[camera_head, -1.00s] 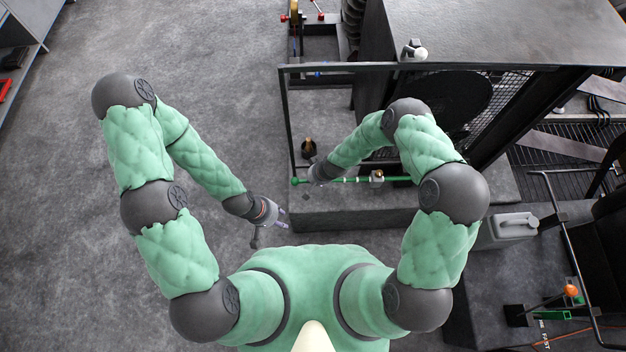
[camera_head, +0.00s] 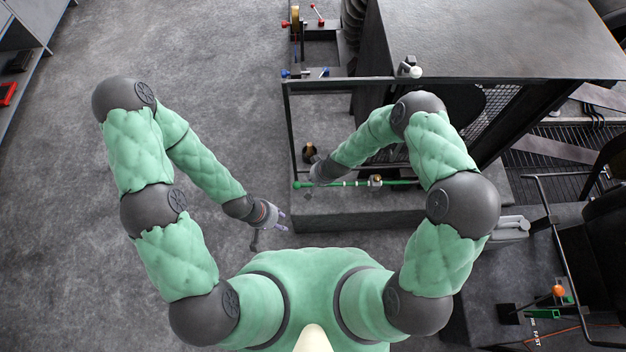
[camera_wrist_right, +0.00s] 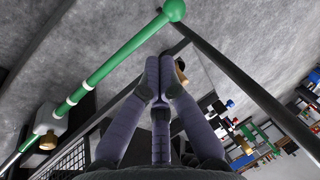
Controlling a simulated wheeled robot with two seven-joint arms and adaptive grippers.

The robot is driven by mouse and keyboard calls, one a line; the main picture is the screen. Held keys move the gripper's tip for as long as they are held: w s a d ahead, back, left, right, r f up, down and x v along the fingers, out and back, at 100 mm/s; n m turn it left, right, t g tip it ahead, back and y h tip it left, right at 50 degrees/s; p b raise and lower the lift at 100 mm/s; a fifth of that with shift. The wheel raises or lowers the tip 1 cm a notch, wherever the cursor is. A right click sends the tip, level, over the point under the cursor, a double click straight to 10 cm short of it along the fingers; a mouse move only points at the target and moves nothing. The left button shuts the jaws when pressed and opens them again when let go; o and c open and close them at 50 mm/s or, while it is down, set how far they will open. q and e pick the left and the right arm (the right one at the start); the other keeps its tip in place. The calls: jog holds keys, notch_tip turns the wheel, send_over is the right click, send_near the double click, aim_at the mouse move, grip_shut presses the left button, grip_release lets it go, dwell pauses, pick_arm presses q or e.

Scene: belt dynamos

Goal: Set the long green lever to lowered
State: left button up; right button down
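The long green lever (camera_head: 335,184) runs level across the picture over the grey plinth in the head view, its ball end at the left. In the right wrist view the lever (camera_wrist_right: 116,62) slants up to its green ball, with white bands on the rod. My right gripper (camera_head: 309,183) is close to the ball end in the head view, where its fingers are hard to see. In the wrist view the right gripper's fingertips (camera_wrist_right: 159,72) meet, with nothing seen between them, beside the rod and apart from it in the picture. My left gripper (camera_head: 284,220) is open and empty over the floor.
A black frame (camera_head: 355,82) with posts surrounds the plinth (camera_head: 385,218). A dark machine housing (camera_head: 495,40) stands behind. A small dark knob (camera_head: 309,151) stands near my right gripper. A grey canister (camera_head: 512,228) is at the right. The floor at left is clear.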

jog(key=r, duration=0.2)
jog(key=s+r+p, duration=0.1)
jog(key=r, duration=0.2)
jog(key=shift+s+d, duration=0.15)
dwell(0.4)
jog(key=s+d+r+m+g, duration=0.1)
jog(key=s+d, duration=0.2)
jog(key=s, duration=0.5)
jog(key=s+d+r+m+g, duration=0.1)
jog(key=s+d, duration=0.3)
jog(key=s, duration=0.4)
jog(key=shift+s+r, duration=0.2)
jog(key=shift+r, duration=0.4)
jog(key=shift+d, duration=0.1)
